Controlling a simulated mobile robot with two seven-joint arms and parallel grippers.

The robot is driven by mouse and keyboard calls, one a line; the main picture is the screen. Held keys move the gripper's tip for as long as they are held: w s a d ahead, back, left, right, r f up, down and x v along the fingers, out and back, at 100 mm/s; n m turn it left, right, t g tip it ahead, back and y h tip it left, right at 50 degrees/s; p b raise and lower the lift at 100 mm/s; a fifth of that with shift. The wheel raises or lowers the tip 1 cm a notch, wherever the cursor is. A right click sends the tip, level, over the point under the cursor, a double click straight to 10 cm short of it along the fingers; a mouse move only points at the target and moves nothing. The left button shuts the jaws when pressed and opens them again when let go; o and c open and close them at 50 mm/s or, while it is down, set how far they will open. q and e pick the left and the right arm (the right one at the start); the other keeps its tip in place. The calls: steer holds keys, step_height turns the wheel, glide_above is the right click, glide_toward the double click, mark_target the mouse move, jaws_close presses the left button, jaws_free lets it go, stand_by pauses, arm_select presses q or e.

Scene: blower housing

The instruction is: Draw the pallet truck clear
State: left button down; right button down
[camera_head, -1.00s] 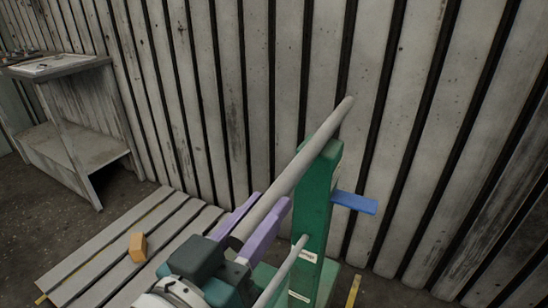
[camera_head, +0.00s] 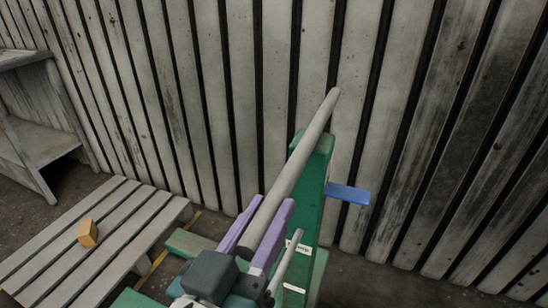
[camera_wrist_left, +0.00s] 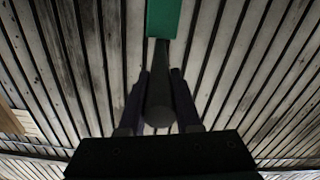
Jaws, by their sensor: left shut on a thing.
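The pallet truck has a green upright (camera_head: 314,185) with a grey round bar across its top (camera_head: 310,145) and a blue tab (camera_head: 347,193) on its right side. My left gripper (camera_head: 270,205), with purple fingers, is shut on the near part of the grey bar. In the left wrist view, the bar's dark round end (camera_wrist_left: 159,115) sits between both fingers, with the green upright (camera_wrist_left: 162,18) beyond. A green low part of the truck (camera_head: 192,243) shows beside the pallet. My right gripper is not in view.
A slatted wooden pallet (camera_head: 95,225) lies on the floor at left, carrying a small orange block (camera_head: 88,233). A yellow floor line (camera_head: 150,270) runs by its right edge. A worn shelf bench (camera_head: 35,125) stands at far left. A plank wall (camera_head: 230,90) closes the back.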

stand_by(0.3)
arm_select(q)
steer(key=c, duration=0.6)
jaws_free()
steer(key=shift+a, duration=0.1)
steer(key=v, duration=0.9)
steer(key=shift+s+a+p, duration=0.15)
steer(key=shift+s+p, duration=0.2)
steer(key=shift+p, duration=0.05)
